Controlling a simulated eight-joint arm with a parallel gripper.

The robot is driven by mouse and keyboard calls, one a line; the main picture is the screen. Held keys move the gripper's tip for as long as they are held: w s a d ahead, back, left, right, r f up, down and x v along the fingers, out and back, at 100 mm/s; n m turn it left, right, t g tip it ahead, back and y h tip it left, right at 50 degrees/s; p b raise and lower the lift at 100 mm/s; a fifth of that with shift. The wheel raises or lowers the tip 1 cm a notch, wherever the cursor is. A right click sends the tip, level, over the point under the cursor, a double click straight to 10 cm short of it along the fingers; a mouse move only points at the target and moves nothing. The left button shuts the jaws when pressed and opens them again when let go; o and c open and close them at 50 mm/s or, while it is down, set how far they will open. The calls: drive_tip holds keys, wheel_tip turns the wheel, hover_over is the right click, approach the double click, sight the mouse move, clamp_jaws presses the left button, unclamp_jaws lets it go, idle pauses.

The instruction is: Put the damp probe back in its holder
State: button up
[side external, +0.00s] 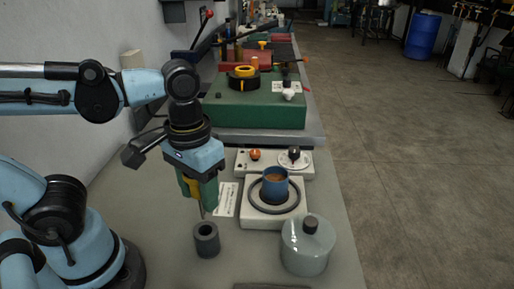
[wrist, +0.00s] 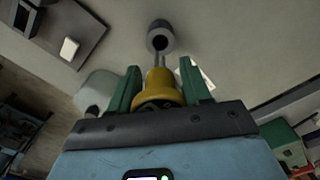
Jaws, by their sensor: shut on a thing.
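My gripper (side external: 196,190) points down with its green fingers shut on the yellow damp probe (side external: 192,184). In the wrist view, the probe's yellow body (wrist: 160,87) sits between both fingers, its thin metal prongs pointing at the holder. The holder is a dark grey upright cylinder (side external: 206,241) with a round hole in its top. It also shows in the wrist view (wrist: 160,36), and the hole looks empty. In the side view the prong tips are just above and slightly left of the holder's rim. I cannot tell their exact gap from it.
A lidded glass jar (side external: 305,252) stands right of the holder. Behind are a white plate unit (side external: 247,218) with a blue cup (side external: 275,188), a paper card (side external: 225,201) and a knob panel (side external: 275,156). A green box (side external: 260,112) stands farther back.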

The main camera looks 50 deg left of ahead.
sight(203, 217)
drive_tip(key=shift+s+f, duration=0.1)
drive_tip(key=shift+f, duration=4.55)
drive_tip(key=o, duration=1.2)
drive_tip(key=shift+r, duration=5.95)
drive_tip(key=w+a+f+t, duration=0.1)
drive_tip(key=w+a+t, duration=0.1)
drive_tip(key=w, duration=0.1)
drive_tip(key=w+a+m+t, duration=0.1)
drive_tip(key=w+a+t, duration=0.1)
drive_tip(key=w, duration=0.1)
drive_tip(key=w+a+f+m+t, duration=0.1)
drive_tip(key=w+a+t, duration=0.1)
drive_tip(key=w+t, duration=0.1)
drive_tip(key=shift+f, duration=0.35)
